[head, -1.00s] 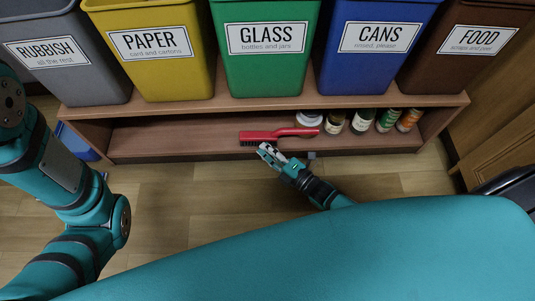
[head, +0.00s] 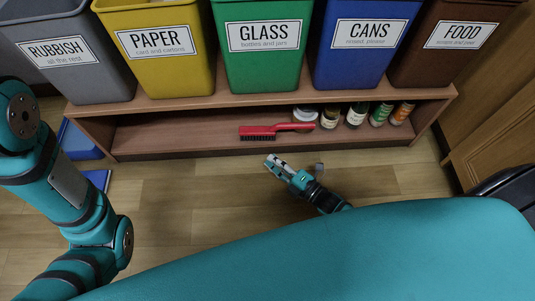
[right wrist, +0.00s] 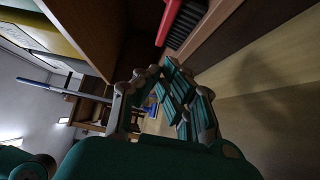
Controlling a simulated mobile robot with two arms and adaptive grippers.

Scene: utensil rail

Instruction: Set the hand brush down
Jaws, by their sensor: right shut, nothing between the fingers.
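The red hand brush (head: 277,130) with dark bristles lies on the lower shelf of the wooden unit, near its front edge, bristles to the left and handle to the right. In the right wrist view the brush (right wrist: 182,22) shows at the top, apart from the fingers. My right gripper (head: 270,160) is shut and empty, in front of the shelf and a little below the brush. In the right wrist view the gripper (right wrist: 165,90) shows its linked fingers. My left arm comes in at the left of the head view; its gripper is out of the picture.
Several jars (head: 357,114) stand on the lower shelf (head: 180,137), right of the brush. Labelled bins, such as the green glass bin (head: 264,70), line the top. Blue objects (head: 80,142) lie left of the unit. The wooden floor (head: 180,200) in front is clear.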

